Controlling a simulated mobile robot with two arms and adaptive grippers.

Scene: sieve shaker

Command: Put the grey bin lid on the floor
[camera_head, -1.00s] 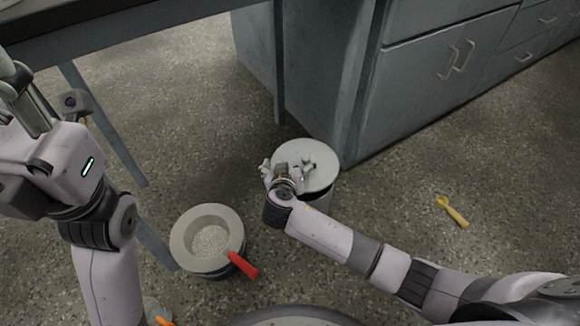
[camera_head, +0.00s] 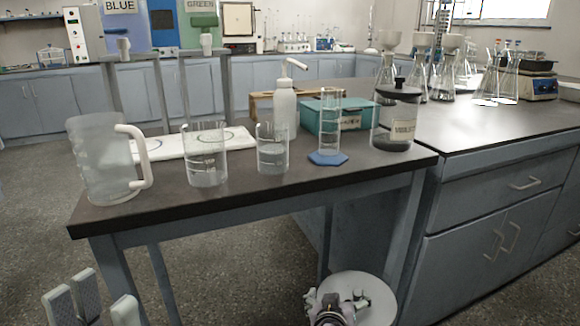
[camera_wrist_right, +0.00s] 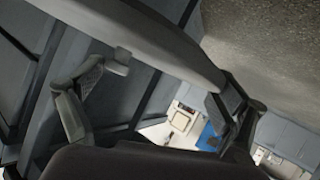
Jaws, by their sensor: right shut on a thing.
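The grey bin lid (camera_head: 370,292) is a round pale disc at the bottom of the head view, below and in front of the table. My right gripper (camera_head: 338,304) is at the lid's near left part and is shut on it. In the right wrist view the lid (camera_wrist_right: 150,38) is a long grey edge across the top, with my right gripper's fingers (camera_wrist_right: 165,82) on either side below it. The bin is not visible in the head view now. My left gripper (camera_head: 92,300) is at the bottom left, its fingers apart and empty.
A dark-topped table (camera_head: 230,195) carries a jug (camera_head: 98,160), beakers, a white bottle (camera_head: 285,108), a cylinder (camera_head: 330,125) and a dark-lidded jar (camera_head: 396,115). Blue-grey cabinets (camera_head: 490,235) stand to the right. Bare floor shows left and between the table legs.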

